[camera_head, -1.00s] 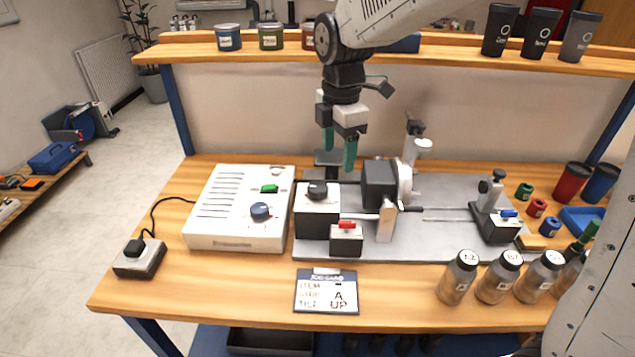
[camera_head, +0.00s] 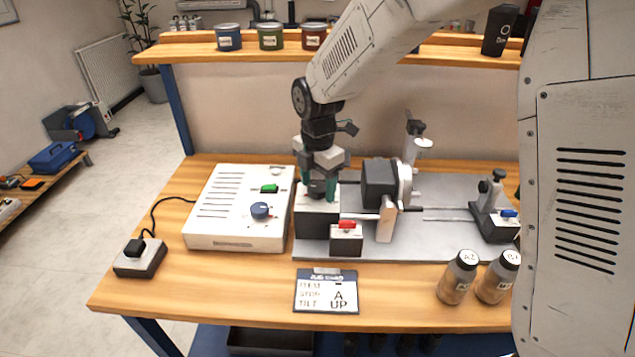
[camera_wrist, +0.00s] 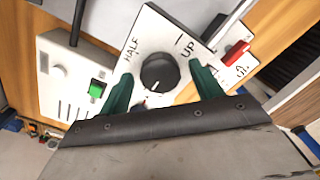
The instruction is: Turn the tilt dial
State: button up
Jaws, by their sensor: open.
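The tilt dial (camera_wrist: 158,72) is a round black knob on a white panel (camera_wrist: 150,35) marked HALF and UP. In the head view the dial (camera_head: 317,188) sits on top of a black-and-white box (camera_head: 317,222), partly hidden by my gripper. My gripper (camera_head: 317,193) points down over the box, its green fingers on either side of the dial. In the wrist view my gripper (camera_wrist: 163,88) is open, with gaps between the fingers and the knob. A small pale mark shows on the knob; where it points is hard to tell.
A red switch (camera_head: 347,224) on a small box stands just right of the dial box. The white control unit (camera_head: 240,210) with a blue knob is at left. A card (camera_head: 326,291) reading TILT UP lies in front. The grey chuck (camera_head: 380,185) stands close at right.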

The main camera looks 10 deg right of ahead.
jog(key=shift+c, duration=0.4)
jog(key=c, duration=0.9)
